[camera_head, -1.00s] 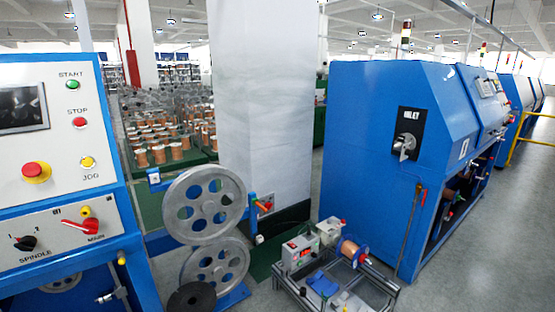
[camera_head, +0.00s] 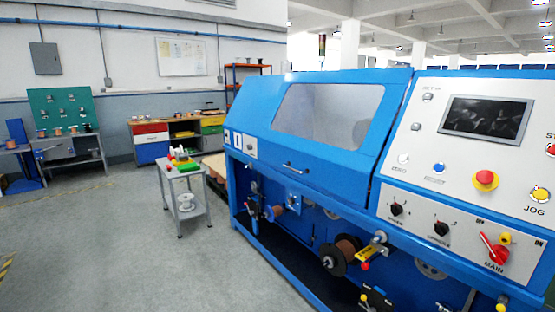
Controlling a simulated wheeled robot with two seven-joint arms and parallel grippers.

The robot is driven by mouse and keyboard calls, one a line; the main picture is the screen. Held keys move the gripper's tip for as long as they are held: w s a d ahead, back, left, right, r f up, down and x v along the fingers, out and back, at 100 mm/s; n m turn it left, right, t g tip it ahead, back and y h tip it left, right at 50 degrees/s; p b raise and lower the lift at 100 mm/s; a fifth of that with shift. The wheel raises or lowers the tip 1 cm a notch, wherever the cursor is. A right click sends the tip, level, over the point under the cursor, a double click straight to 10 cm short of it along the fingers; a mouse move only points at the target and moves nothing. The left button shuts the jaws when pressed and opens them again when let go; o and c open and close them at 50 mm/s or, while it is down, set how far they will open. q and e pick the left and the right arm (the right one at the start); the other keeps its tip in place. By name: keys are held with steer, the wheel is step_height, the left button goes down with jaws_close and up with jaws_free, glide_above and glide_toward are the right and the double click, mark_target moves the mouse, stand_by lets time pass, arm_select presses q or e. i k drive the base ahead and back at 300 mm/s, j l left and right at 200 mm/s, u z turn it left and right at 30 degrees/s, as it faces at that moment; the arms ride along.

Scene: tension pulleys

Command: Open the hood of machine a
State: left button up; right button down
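A large blue machine (camera_head: 262,117) stands at the centre right of the head view. Its sloped hood has a clear window (camera_head: 330,112) and lies closed on the machine body. A metal bar handle (camera_head: 295,168) sits at the hood's lower front edge. I cannot tell from a readable label whether this is machine a. Neither of my grippers is in view.
A control panel (camera_head: 465,150) with a screen, knobs and buttons is at the right. A small grey cart (camera_head: 184,190) with coloured items stands left of the machine. Workbenches (camera_head: 70,150) line the back wall. The grey floor (camera_head: 130,260) at left is clear.

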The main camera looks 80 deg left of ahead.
mark_target(345, 173)
steer(key=k+u, duration=0.15)
steer(key=u, duration=2.3)
steer(key=i+j+z, duration=0.15)
steer(key=z, duration=0.25)
steer(key=i+j+z, duration=0.1)
steer(key=z, duration=0.35)
steer(key=i+j+z, duration=0.1)
steer(key=j+z, duration=0.15)
steer(key=z, duration=0.15)
steer(key=j+z, duration=0.2)
steer(key=z, duration=0.2)
